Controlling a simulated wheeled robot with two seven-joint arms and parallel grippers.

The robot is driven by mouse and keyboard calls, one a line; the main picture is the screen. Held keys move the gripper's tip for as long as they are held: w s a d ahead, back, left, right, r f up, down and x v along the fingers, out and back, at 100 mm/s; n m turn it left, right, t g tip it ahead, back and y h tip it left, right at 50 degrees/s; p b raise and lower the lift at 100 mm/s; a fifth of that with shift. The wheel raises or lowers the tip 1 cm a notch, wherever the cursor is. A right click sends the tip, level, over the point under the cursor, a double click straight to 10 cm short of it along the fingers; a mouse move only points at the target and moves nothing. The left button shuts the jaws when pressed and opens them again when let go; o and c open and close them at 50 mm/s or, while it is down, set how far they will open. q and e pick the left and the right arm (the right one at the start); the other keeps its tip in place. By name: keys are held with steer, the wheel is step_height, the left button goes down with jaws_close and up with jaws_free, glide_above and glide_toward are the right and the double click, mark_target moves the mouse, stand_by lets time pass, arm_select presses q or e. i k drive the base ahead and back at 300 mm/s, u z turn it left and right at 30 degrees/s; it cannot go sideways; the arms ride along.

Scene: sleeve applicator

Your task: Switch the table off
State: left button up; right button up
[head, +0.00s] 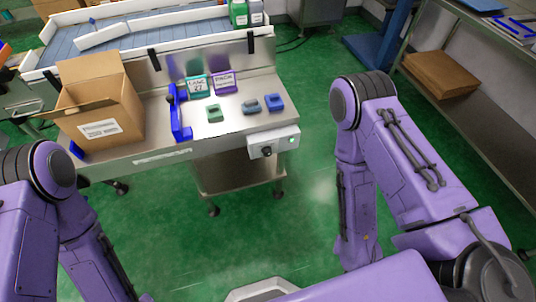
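The steel table (150,150) stands ahead of me, left of centre. A light grey control box (274,138) is fixed to its front edge at the right corner. The box has a dark round knob (267,151) on its front and a small green spot (291,141), which looks like a lamp or button, to the right of it. The knob's exact setting is too small to read. My two arms hang down at the left and right of the head view, apart from the table. Neither gripper shows.
An open cardboard box (100,108) stands on the table's left. A blue bracket (180,115), a green block (214,114) and a blue block (274,103) are on the top. A conveyor (150,35) runs behind. A shelf rack (480,110) stands right. Green floor is clear before the table.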

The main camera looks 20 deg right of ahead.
mark_target(267, 152)
steer(key=k, duration=0.5)
steer(key=z, duration=1.9)
steer(key=i, duration=0.65)
steer(key=u, duration=1.35)
